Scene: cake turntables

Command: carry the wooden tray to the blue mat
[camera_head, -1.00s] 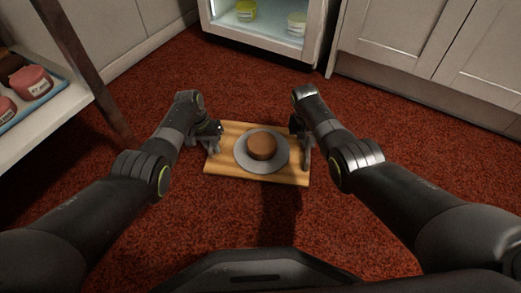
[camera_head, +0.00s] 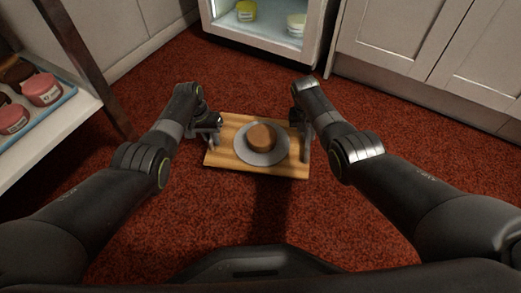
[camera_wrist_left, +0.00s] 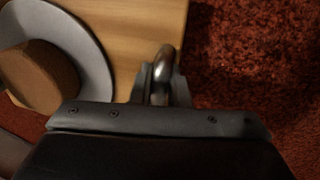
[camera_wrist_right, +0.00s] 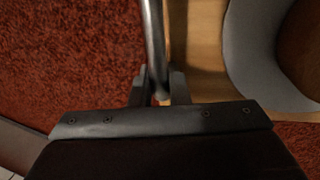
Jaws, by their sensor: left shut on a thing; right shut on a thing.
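The wooden tray (camera_head: 225,157) is held up over the red carpet, with a grey plate (camera_head: 245,150) on it. A round brown cake (camera_head: 262,137) stands on the plate. My left gripper (camera_head: 214,128) is shut on the metal handle at the tray's left end; that handle (camera_wrist_left: 164,60) shows between the fingers in the left wrist view. My right gripper (camera_head: 305,135) is shut on the handle at the right end; that handle (camera_wrist_right: 153,40) shows in the right wrist view. The blue mat cannot be made out for certain in any view.
A shelf at the left bears a blue-edged tray (camera_head: 67,92) with pink tubs (camera_head: 42,89). A lit, open-fronted cabinet (camera_head: 265,37) with a yellow tub (camera_head: 246,11) and a pale tub stands ahead. White cupboards (camera_head: 420,40) line the right. Red carpet (camera_head: 160,75) between is clear.

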